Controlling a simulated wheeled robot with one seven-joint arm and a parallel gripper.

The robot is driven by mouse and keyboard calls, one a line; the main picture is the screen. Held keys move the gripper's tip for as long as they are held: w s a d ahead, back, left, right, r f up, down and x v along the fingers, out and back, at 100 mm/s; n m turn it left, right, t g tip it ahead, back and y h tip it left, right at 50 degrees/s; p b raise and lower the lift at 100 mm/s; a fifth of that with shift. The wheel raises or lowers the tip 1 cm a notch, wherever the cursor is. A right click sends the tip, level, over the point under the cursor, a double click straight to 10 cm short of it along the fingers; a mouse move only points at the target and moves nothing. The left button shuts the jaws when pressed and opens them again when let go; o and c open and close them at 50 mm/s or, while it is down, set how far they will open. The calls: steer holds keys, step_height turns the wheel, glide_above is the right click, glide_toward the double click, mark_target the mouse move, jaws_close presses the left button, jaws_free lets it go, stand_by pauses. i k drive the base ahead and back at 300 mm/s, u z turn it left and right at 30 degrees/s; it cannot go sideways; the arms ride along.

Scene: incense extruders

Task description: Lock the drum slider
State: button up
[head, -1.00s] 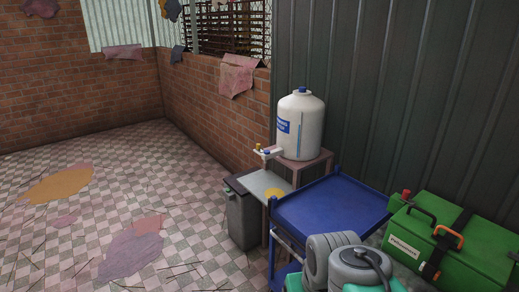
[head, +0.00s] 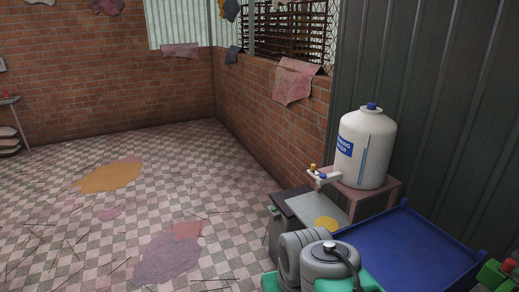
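I cannot make out a drum slider in the head view. A white drum-shaped water tank (head: 366,151) with a blue cap and blue label stands upright on a pinkish stand (head: 389,193) at the right, by the dark metal wall. A small white fitting with yellow and blue knobs (head: 322,177) is at its left. My gripper is not in view. Grey and green parts at the bottom centre appear to be my arm's links, and they hide what is behind them.
A blue tray-topped table (head: 415,243) stands at the lower right. The edge of a green case (head: 492,273) with a red knob shows at the far right. The checkered floor (head: 115,170) is broadly open, with thin sticks and coloured patches.

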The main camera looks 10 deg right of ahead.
mark_target(312, 167)
steer(key=u, duration=0.4)
steer(key=i, duration=2.3)
steer(key=z, duration=0.6)
steer(key=i, duration=0.95)
steer(key=z, duration=0.3)
